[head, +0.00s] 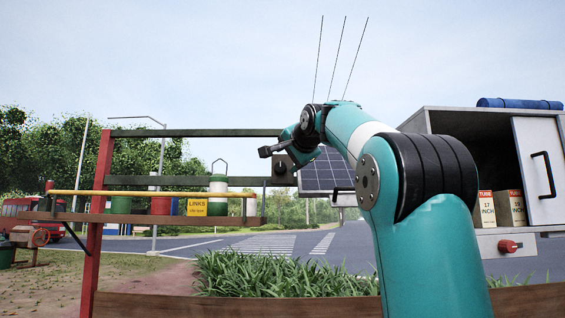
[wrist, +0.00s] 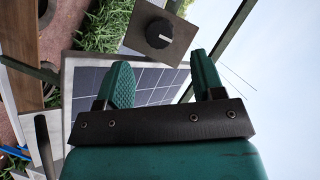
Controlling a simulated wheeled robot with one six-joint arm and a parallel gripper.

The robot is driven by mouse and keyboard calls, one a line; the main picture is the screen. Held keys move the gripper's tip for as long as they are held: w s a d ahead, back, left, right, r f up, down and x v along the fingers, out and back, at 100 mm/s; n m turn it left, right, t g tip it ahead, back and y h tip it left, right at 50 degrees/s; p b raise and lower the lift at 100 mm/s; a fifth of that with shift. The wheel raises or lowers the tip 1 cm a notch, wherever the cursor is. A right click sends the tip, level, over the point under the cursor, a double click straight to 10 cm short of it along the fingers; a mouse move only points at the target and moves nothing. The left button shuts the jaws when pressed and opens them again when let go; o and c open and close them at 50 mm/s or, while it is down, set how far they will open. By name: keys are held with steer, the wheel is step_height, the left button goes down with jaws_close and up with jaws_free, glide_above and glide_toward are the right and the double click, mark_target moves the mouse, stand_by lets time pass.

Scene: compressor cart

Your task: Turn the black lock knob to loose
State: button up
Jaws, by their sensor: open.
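The black lock knob (wrist: 158,33) is round with a white pointer mark and sits on a dark square plate (wrist: 180,45). In the wrist view it lies just beyond my fingertips, roughly centred between them. My gripper (wrist: 160,62) is open, with one green finger on each side and nothing between them. A gap shows between the fingertips and the knob, and I see no contact. In the head view the knob (head: 280,168) is small, on the crossbar of the rack just below the end of my arm.
A solar panel (head: 328,170) stands close behind the knob. A shelf (head: 150,218) with jars and a yellow bar is at left. A grey cabinet (head: 470,118) with tube boxes (head: 509,208) and a red knob (head: 508,246) is at right. Grass (head: 285,275) grows below.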

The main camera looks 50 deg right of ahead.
mark_target(282, 165)
steer(key=p+x, duration=0.1)
steer(key=x, duration=0.4)
steer(key=shift+w+d+f+p, duration=0.1)
steer(key=shift+w+d+p, duration=0.1)
steer(key=shift+w+p, duration=0.15)
steer(key=c, duration=0.9)
